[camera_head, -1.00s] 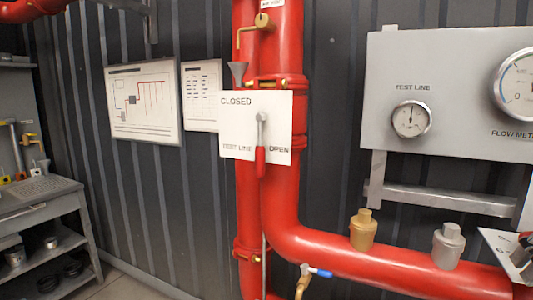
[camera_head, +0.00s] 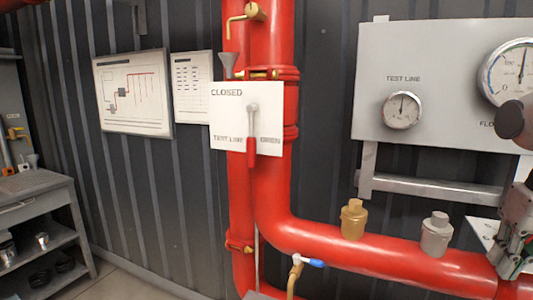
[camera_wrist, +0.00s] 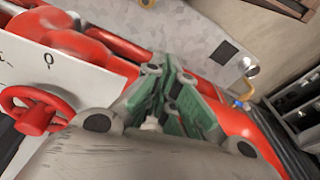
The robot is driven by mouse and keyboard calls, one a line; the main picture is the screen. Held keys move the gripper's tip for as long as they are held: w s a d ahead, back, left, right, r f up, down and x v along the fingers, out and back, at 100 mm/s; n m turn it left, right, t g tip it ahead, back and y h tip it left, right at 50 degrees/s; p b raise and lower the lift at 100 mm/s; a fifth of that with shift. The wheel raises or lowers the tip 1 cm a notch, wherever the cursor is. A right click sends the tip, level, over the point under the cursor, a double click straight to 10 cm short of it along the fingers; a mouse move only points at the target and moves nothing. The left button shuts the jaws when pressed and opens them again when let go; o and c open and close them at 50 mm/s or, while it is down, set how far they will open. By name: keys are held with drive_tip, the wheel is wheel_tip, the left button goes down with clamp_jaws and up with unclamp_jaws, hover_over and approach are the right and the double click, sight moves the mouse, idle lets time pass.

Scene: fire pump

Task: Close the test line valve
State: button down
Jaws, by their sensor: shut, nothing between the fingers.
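The test line valve has a lever with a red grip (camera_head: 251,150) that hangs straight down from a grey pivot. It is mounted over a white plate (camera_head: 229,120) marked CLOSED at upper left, TEST LINE at lower left and OPEN at lower right. The plate is in front of the red vertical pipes. My gripper (camera_head: 508,268) is at the right edge of the head view, far right of the lever and touching nothing I can make out. Its green fingers (camera_wrist: 165,100) are together and empty in the wrist view. The lever cannot be made out in the wrist view.
A red pipe (camera_head: 390,258) runs low to the right with brass (camera_head: 353,218) and grey (camera_head: 436,234) fittings on top. A gauge panel (camera_head: 445,100) hangs at right. A shelf bench (camera_head: 35,205) stands at left. A red handwheel (camera_wrist: 36,108) shows in the wrist view.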

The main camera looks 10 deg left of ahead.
drive_tip(key=w+a+f+m+g+y, duration=0.15)
drive_tip(key=w+a+y, duration=0.25)
drive_tip(key=a, duration=0.5)
drive_tip(key=w+a+f+m+g+y, duration=0.1)
drive_tip(key=w+a+g+y, duration=0.2)
drive_tip(key=a, duration=0.6)
drive_tip(key=w+a+r+n+t+y, duration=0.2)
drive_tip(key=w+a+r+t+y, duration=0.1)
drive_tip(key=w+a+r+y, duration=0.7)
wheel_tip(320, 180, up, 4)
drive_tip(key=shift+w+a+r+t, duration=0.1)
drive_tip(key=shift+w+a+t, duration=0.2)
drive_tip(key=shift+a, duration=0.85)
drive_tip(key=shift+s, duration=0.1)
approach(251, 139)
drive_tip(key=w+a+f, duration=0.1)
drive_tip(key=a, duration=0.1)
drive_tip(key=a+f, duration=0.1)
drive_tip(key=a, duration=0.1)
drive_tip(key=w+a+f, duration=0.1)
drive_tip(key=a+f, duration=0.1)
drive_tip(key=shift+w, duration=0.3)
